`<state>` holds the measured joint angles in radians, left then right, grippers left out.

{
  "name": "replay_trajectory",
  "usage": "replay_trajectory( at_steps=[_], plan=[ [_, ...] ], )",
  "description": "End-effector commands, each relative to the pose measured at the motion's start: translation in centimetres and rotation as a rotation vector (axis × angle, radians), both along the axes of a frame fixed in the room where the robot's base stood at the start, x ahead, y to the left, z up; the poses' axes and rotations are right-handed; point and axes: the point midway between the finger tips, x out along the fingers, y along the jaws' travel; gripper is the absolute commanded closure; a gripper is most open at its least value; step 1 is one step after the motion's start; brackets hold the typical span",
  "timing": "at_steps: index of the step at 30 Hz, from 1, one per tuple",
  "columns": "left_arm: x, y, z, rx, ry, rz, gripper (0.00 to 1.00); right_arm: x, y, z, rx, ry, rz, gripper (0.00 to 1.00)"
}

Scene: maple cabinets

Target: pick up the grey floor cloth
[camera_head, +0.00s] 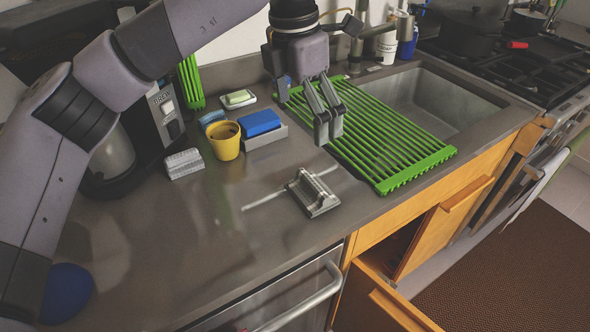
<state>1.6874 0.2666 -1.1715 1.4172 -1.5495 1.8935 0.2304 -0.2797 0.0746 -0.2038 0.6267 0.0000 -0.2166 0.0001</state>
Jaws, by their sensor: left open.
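My left gripper (329,128) hangs from the upper middle, fingers down, over the left part of the green rack. It is open, with nothing visible between its fingers. A small grey ribbed item (184,163), which may be the folded grey floor cloth, lies on the counter beside the coffee machine, well left of the gripper. A grey ribbed item with a thin light bar (313,193) lies nearer the counter's front, below the gripper in the picture; I cannot tell what it is. My right gripper is not in view.
A yellow cup (225,141), a blue sponge (259,122) on a grey holder and a soap dish (238,99) stand on the counter (180,235). The green rack (400,145) partly covers the sink (435,97). A drawer below (385,300) is open.

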Motion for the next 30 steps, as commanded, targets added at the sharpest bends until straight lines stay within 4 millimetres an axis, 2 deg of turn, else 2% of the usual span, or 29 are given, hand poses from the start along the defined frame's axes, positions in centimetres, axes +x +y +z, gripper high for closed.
replay_trajectory(
  at_steps=[3,8,15,18,26,30],
  plan=[
    [0.1,-0.1,-1.2,0.002,0.003,0.0,0.0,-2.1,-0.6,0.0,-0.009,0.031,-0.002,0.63],
    [0.2,-0.4,-4.4,0.002,0.005,0.0,0.0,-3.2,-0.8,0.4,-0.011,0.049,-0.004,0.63],
    [0.6,-0.9,-9.5,0.001,0.005,0.001,0.0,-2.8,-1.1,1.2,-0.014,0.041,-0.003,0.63],
    [0.7,-1.1,-10.9,0.0,0.004,0.001,0.0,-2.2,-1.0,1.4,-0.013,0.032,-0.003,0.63],
    [0.8,-1.4,-12.8,0.001,0.003,0.001,0.0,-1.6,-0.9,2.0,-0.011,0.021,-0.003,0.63],
    [0.7,-1.9,-14.7,0.001,0.004,0.0,0.0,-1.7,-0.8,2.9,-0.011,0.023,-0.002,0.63]
  ],
)
